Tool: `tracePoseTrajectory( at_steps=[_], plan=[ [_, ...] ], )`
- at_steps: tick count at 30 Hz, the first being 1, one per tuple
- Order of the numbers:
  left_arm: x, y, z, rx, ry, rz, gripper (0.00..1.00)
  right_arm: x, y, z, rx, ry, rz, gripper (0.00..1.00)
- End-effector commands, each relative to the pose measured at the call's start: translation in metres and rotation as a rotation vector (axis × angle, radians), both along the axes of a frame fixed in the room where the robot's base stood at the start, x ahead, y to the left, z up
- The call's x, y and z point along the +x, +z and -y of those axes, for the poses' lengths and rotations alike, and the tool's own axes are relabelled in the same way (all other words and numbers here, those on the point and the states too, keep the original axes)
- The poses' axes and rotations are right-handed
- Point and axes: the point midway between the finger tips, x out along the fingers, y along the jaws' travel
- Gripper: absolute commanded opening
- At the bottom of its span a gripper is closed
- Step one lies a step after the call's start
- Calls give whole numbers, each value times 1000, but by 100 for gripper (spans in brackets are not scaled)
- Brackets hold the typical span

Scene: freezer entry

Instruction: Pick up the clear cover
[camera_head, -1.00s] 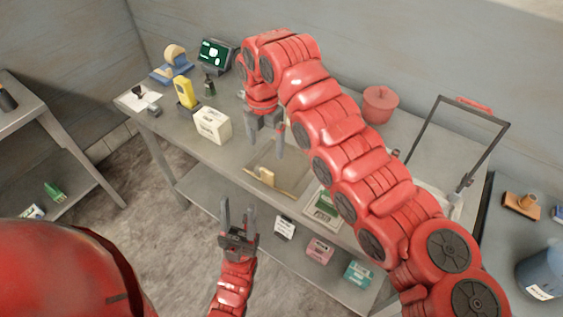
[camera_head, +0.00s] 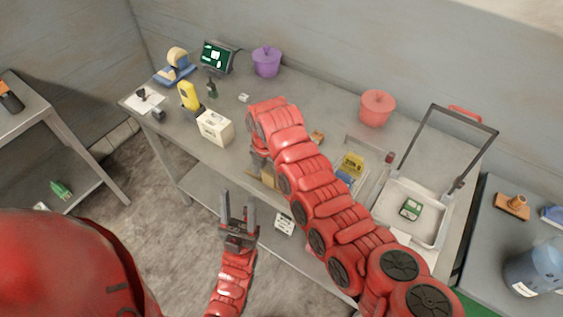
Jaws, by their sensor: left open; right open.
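The clear cover appears to be a see-through flat panel with a tan block-like handle (camera_head: 264,174) at the table's front edge. My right arm hides most of it in the head view. My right gripper (camera_head: 262,168) points down at the handle, with its wrist just above it. Its fingertips are largely hidden, so I cannot tell whether they touch the handle. My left gripper (camera_head: 238,207) is open and empty, pointing up in front of the table, apart from the panel.
The grey table (camera_head: 295,88) carries a white box (camera_head: 215,128), a yellow device (camera_head: 189,96), a purple pot (camera_head: 266,62) and a red pot (camera_head: 377,107). On the right are a yellow item (camera_head: 352,165) and a handled tray (camera_head: 433,228). The table's back middle has free room.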

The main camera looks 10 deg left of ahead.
Motion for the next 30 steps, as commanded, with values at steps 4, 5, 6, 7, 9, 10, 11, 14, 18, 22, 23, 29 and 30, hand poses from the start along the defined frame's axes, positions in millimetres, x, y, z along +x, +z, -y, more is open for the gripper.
tracePoseTrajectory(
  at_steps=[4, 5, 6, 7, 9, 10, 11, 14, 18, 22, 23, 29, 30],
  plan=[
    [0, 4, 0, 0, 0, -1, 50, 0, -9, 1, -1, -2, 0, 90],
    [0, 3, 0, 0, 0, -1, 50, 0, -9, 1, 0, -2, 0, 90],
    [0, 3, 0, 0, 0, -1, 50, 0, -9, 1, 0, -2, 1, 90],
    [0, 3, 0, 0, 0, -1, 50, 0, -9, 1, 1, -2, 1, 90],
    [0, 3, 0, 0, 0, 0, 50, 0, -9, 1, 1, -2, 1, 83],
    [0, 3, 0, 0, 0, 0, 50, 1, -9, 1, 1, -2, 1, 77],
    [0, 3, 0, 0, 0, -1, 50, 1, -9, 1, 1, -2, 1, 72],
    [0, 3, 0, 0, 0, -1, 50, 1, -9, 1, 1, -2, 1, 54],
    [0, 3, 0, 0, 0, -1, 50, 0, -8, 0, 1, -2, 1, 29],
    [0, 3, 0, 0, 0, -1, 50, 0, -8, 0, 1, -1, 1, 5],
    [0, 3, 0, 0, 0, -1, 50, 1, -8, 1, 1, -2, 1, 0],
    [0, 3, 0, 0, 0, 0, 50, 0, -8, 0, 1, -2, 1, 0],
    [0, 3, 0, 0, 0, 0, 50, 0, -8, 0, 1, -2, 1, 0]
  ],
)
